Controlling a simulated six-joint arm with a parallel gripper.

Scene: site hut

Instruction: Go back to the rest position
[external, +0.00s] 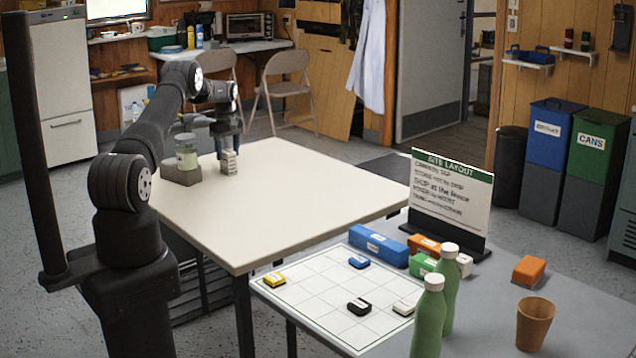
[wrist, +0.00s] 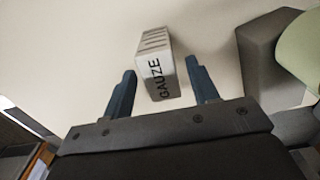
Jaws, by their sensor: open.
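My gripper (wrist: 160,82) is open over the far left part of the cream table (external: 290,190). In the wrist view its two blue fingers stand apart, one on each side of the near end of a white box marked GAUZE (wrist: 157,62). I cannot tell whether either finger touches the box. In the external view the gauze box (external: 229,162) stands upright on the table, just below my gripper (external: 229,145). My arm reaches out to it from the left.
A grey block (external: 181,171) and a greenish jar (external: 186,150) are just left of the gauze box. A grey table on the right holds a gridded board (external: 322,290), a SITE LAYOUT sign (external: 450,195), green bottles (external: 430,318) and a brown cup (external: 535,322). The cream table's right side is clear.

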